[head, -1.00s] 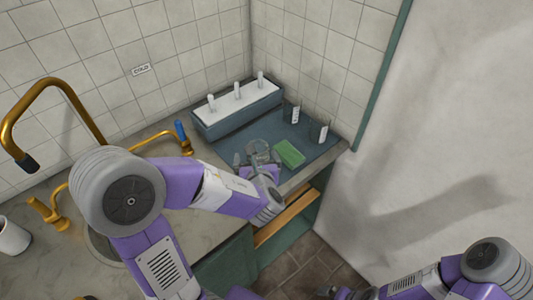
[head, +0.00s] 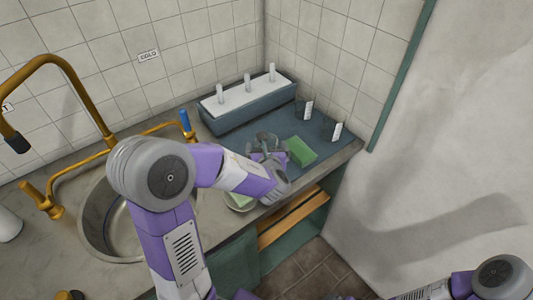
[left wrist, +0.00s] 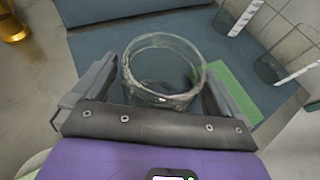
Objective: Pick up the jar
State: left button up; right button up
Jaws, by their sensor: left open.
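A clear glass jar (left wrist: 165,52) stands with its round mouth up on the blue-grey mat, in the middle of the left wrist view. In the head view the jar (head: 268,137) is partly hidden by my left gripper (head: 266,151). In the left wrist view my left gripper (left wrist: 161,76) is open, with one finger on each side of the jar. I cannot tell whether the fingers touch the glass. The jar's lower near side is hidden by the gripper body. My right forearm shows at the lower right of the head view, but its gripper is out of frame.
A green sponge (head: 302,151) lies just right of the jar. A blue-grey rack (head: 247,105) with white pegs lines the wall. A sink (head: 97,222) and brass taps are left.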

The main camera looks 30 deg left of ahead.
pick_arm(q)
jog(key=shift+c, duration=0.2)
jog(key=c, duration=0.9)
jog(key=shift+w+r, duration=0.1)
jog(key=shift+c, duration=0.8)
